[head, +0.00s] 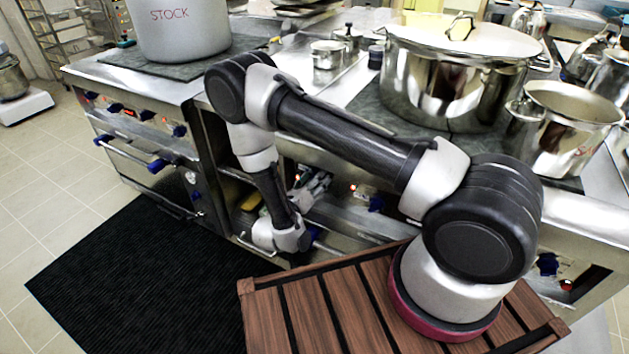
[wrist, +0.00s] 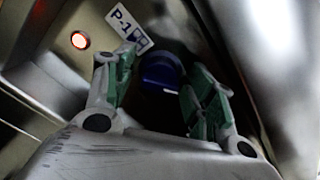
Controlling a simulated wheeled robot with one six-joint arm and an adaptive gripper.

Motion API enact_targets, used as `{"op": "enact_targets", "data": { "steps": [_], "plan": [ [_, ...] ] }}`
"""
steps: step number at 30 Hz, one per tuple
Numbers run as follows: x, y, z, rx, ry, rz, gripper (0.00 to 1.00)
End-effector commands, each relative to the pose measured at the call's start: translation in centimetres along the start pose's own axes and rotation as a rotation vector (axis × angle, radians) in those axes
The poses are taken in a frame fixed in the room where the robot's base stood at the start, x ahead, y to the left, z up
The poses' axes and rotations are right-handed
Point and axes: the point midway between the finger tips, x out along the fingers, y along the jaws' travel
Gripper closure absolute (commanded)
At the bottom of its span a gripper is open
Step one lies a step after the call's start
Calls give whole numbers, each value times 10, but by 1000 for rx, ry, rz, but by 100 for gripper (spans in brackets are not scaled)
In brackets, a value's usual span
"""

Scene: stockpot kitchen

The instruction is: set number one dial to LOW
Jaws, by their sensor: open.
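In the wrist view a blue dial (wrist: 162,72) sits on the steel panel under a white tag (wrist: 128,28) that reads "P-1", with its end hidden by a finger. My gripper (wrist: 160,88) is open, with one green-padded finger on each side of the dial. I cannot tell whether the fingers touch it. No LOW marking or pointer is readable. In the head view my gripper (head: 314,186) is at the stove front, and I cannot make out the dial there.
A red indicator light (wrist: 79,40) glows left of the tag. Another blue dial (head: 375,203) is to the right of my gripper in the head view. A large lidded pot (head: 450,85) stands above on the stove. A black mat (head: 140,275) lies on the floor.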

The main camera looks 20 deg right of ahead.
Motion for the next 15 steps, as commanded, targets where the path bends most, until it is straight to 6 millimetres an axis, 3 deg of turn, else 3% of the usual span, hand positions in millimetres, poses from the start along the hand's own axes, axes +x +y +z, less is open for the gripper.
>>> {"op": "enact_targets", "data": {
  "steps": [3,10,15],
  "plan": [
    [0,0,0,0,0,0,45],
    [0,0,0,0,0,0,87],
    [0,0,0,2,0,0,89]
  ]
}}
